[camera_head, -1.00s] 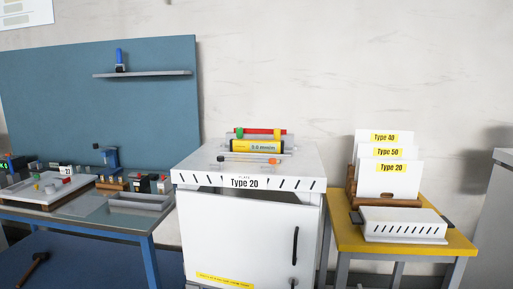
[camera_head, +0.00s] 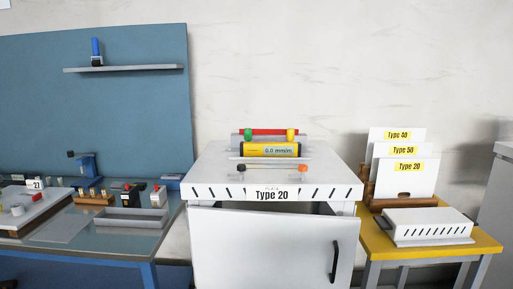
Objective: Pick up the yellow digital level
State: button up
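The yellow digital level (camera_head: 270,150) lies lengthwise across the top of the white cabinet (camera_head: 215,178), towards its back. Its display reads "0.0 mm/m". A red bar with a green and a yellow end piece (camera_head: 268,132) sits just behind and above it. A thin rod with a dark knob and an orange knob (camera_head: 270,168) lies in front of it. My gripper is not in view.
A yellow table (camera_head: 470,246) with a slotted white box (camera_head: 428,226) and labelled plates (camera_head: 408,180) stands right. A cluttered workbench (camera_head: 120,243) stands left.

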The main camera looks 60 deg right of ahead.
aim_at(283, 149)
jog(key=i, duration=1)
jog(key=u, duration=0.25)
